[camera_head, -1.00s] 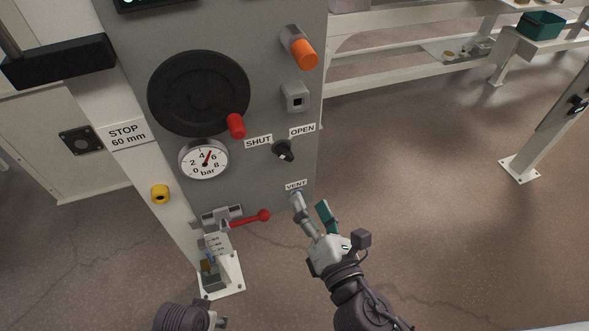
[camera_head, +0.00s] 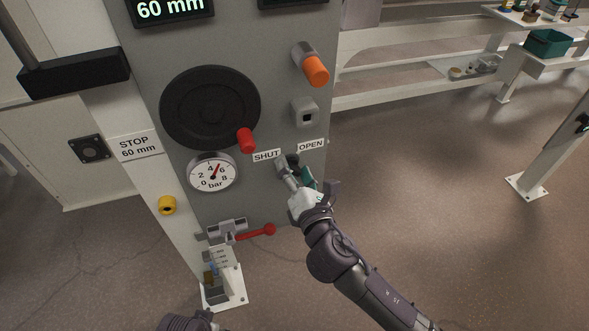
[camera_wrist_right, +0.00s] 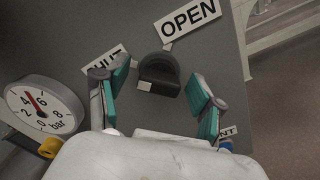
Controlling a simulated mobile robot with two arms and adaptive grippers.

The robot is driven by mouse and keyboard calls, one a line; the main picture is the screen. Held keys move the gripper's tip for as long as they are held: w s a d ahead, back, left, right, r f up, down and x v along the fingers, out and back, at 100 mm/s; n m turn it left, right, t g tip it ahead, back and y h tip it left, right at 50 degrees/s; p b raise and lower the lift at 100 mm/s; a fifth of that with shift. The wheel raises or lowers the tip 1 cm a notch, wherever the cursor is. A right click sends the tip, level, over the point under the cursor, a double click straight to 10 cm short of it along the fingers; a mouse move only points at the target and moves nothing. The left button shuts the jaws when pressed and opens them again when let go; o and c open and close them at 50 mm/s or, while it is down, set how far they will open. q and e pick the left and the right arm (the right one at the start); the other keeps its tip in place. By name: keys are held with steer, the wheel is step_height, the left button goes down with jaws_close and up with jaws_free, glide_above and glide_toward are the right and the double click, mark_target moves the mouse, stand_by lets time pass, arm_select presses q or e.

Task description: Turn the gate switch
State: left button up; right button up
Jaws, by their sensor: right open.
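The gate switch (camera_wrist_right: 158,76) is a black rotary knob with a light pointer mark, set on the grey panel between the SHUT label (camera_head: 266,156) and the OPEN label (camera_head: 312,145). In the right wrist view its pale mark is on the left side of the knob, toward the SHUT label. My right gripper (camera_wrist_right: 155,90) is open, with its teal-padded fingers on either side of the knob and apart from it. In the head view the right gripper (camera_head: 292,165) largely hides the switch.
The panel also carries a black handwheel (camera_head: 210,107) with a red knob, a pressure gauge (camera_head: 213,173), an orange knob (camera_head: 316,70), a grey square-holed fitting (camera_head: 305,112) and a red-handled lever (camera_head: 255,232). Open floor lies to the right.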

steer(key=c, duration=1.2)
steer(key=shift+o, duration=0.2)
